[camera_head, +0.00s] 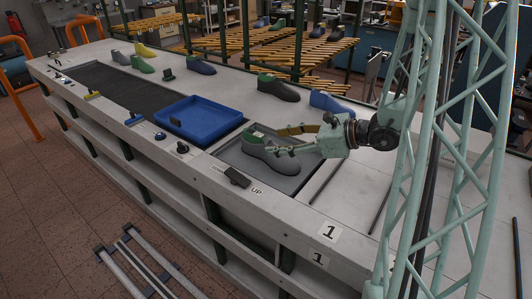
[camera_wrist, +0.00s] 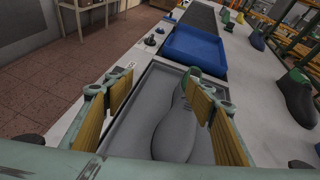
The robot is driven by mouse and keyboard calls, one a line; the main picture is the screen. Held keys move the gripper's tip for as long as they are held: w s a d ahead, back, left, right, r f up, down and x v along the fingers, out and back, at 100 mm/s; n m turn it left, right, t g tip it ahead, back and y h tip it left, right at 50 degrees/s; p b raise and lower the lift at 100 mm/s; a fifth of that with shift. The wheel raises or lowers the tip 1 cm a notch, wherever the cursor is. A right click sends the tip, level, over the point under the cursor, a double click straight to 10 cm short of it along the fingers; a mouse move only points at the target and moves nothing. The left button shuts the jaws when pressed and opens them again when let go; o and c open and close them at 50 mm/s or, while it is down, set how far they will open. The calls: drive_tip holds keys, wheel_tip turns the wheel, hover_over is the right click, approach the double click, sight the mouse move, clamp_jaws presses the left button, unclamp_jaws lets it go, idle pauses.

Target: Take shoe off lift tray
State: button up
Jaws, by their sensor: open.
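A dark grey shoe last (camera_head: 280,160) with a green top lies in the shallow grey lift tray (camera_head: 235,161) near the bench's front edge. In the wrist view the shoe (camera_wrist: 176,132) points its wide toe towards me and its narrow heel away. My gripper (camera_head: 275,142) is open over the tray, above or around the shoe. In the wrist view its yellow-padded fingers (camera_wrist: 160,95) stand wide apart, with the shoe between them in the picture, much closer to the right finger. The right finger hides part of the shoe's side; I cannot tell whether it touches.
An empty-looking blue tray (camera_head: 200,120) sits just beyond the lift tray. Other shoes, including a dark one with a green top (camera_head: 278,90) and a blue one (camera_head: 330,102), stand along the far side. A small black control (camera_head: 237,177) sits on the front edge.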

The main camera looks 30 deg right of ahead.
drive_tip(key=d+f+m, duration=0.1)
drive_tip(key=d+f, duration=0.1)
drive_tip(key=d+f+m+t+h, duration=0.1)
drive_tip(key=d+f, duration=0.1)
drive_tip(key=d, duration=0.1)
drive_tip(key=w+d+f+m, duration=0.1)
drive_tip(key=d+f, duration=0.1)
drive_tip(key=shift+d+t+h, duration=0.3)
drive_tip(key=shift+d+h, duration=0.05)
drive_tip(key=shift+h, duration=0.05)
drive_tip(key=shift+b+x, duration=0.65)
drive_tip(key=shift+x, duration=3.6)
drive_tip(key=shift+w+a, duration=0.1)
drive_tip(key=shift+b+x, duration=0.5)
drive_tip(key=shift+x, duration=2)
drive_tip(key=shift+r, duration=0.1)
drive_tip(key=c, duration=1.4)
